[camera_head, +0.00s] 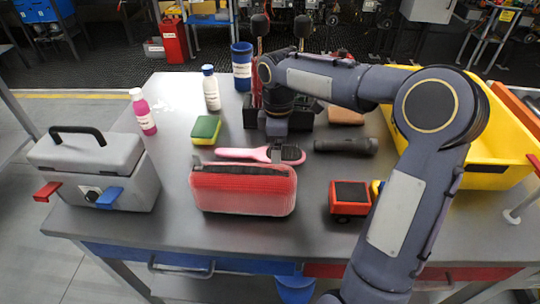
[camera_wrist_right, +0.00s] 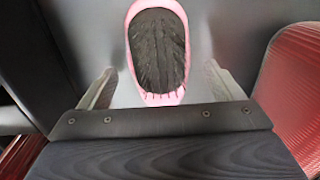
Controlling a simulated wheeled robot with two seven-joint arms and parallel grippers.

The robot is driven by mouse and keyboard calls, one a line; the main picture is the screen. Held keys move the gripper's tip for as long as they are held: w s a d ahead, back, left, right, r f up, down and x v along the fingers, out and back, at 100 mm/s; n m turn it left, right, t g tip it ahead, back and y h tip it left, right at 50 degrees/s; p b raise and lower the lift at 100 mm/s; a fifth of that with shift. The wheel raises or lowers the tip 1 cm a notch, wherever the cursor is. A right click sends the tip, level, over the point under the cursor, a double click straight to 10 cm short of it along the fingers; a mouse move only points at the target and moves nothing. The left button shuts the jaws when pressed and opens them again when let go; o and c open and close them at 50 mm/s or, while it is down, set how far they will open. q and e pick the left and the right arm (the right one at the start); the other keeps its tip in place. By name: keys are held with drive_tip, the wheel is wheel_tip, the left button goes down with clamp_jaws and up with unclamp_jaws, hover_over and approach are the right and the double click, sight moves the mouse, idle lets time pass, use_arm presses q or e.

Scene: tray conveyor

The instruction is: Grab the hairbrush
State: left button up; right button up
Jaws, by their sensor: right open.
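The pink hairbrush (camera_head: 240,154) lies on the grey table behind the red pouch, handle to the left and dark bristle head to the right. My right gripper (camera_head: 277,150) points down over the brush near its head. In the right wrist view, the brush head (camera_wrist_right: 157,48) shows bristles up between the two spread fingers of the right gripper (camera_wrist_right: 162,77). The fingers are apart from the brush on both sides. The rest of the brush is hidden in that view. My left gripper is in neither view.
A red pouch (camera_head: 243,191) stands close in front of the brush. A green-yellow sponge (camera_head: 206,130) is at the left, a black flashlight (camera_head: 345,146) at the right. A black holder (camera_head: 250,112) is behind. A toy truck (camera_head: 350,200), grey toolbox (camera_head: 120,185) and yellow crate (camera_head: 490,176) stand farther out.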

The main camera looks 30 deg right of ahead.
drive_tip(key=shift+f, duration=0.15)
drive_tip(key=c, duration=1.1)
